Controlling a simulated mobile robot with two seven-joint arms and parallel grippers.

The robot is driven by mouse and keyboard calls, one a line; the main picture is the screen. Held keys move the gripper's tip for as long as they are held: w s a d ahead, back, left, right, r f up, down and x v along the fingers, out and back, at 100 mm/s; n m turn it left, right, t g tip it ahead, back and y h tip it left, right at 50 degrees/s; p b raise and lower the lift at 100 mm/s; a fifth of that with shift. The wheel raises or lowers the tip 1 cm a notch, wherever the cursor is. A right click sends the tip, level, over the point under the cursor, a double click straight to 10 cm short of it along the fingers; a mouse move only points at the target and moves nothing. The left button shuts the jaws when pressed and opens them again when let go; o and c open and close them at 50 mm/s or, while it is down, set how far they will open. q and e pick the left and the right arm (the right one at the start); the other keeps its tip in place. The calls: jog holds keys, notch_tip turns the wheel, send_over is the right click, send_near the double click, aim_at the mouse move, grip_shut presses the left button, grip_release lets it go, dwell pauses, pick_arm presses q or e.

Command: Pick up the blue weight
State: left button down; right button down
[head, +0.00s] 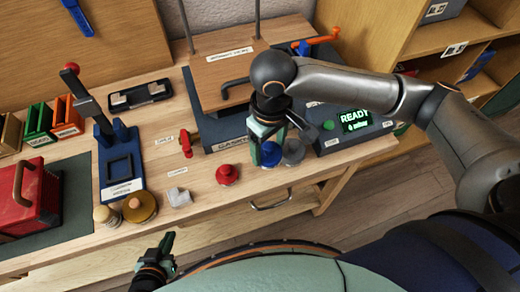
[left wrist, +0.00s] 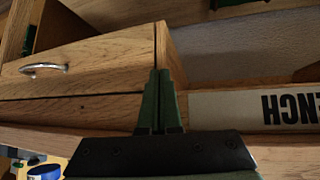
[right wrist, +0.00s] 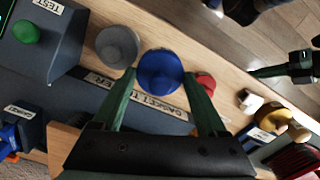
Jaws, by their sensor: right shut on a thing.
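The blue weight (head: 271,155) is at the front edge of the workbench, partly hidden by my right gripper (head: 265,140) in the head view. In the right wrist view the round blue weight (right wrist: 160,72) sits between the two green fingertips of my right gripper (right wrist: 160,85), which is shut on it. I cannot tell whether the weight is clear of the bench top. My left gripper (head: 168,243) is low in front of the bench, away from the weights. Its fingers are together and empty in the left wrist view (left wrist: 160,100).
A grey weight (head: 293,152) stands close beside the blue one, and a red weight (head: 227,174) stands to its left. Brass pieces (head: 139,207) and a pale block (head: 179,197) are farther left. A box with a green READY display (head: 355,120) is at the right.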

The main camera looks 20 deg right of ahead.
jog(key=s+d+r, duration=0.7)
jog(key=d, duration=0.2)
jog(key=shift+d+r+p, duration=0.35)
jog(key=shift+d+p, duration=0.05)
jog(key=shift+p, duration=0.05)
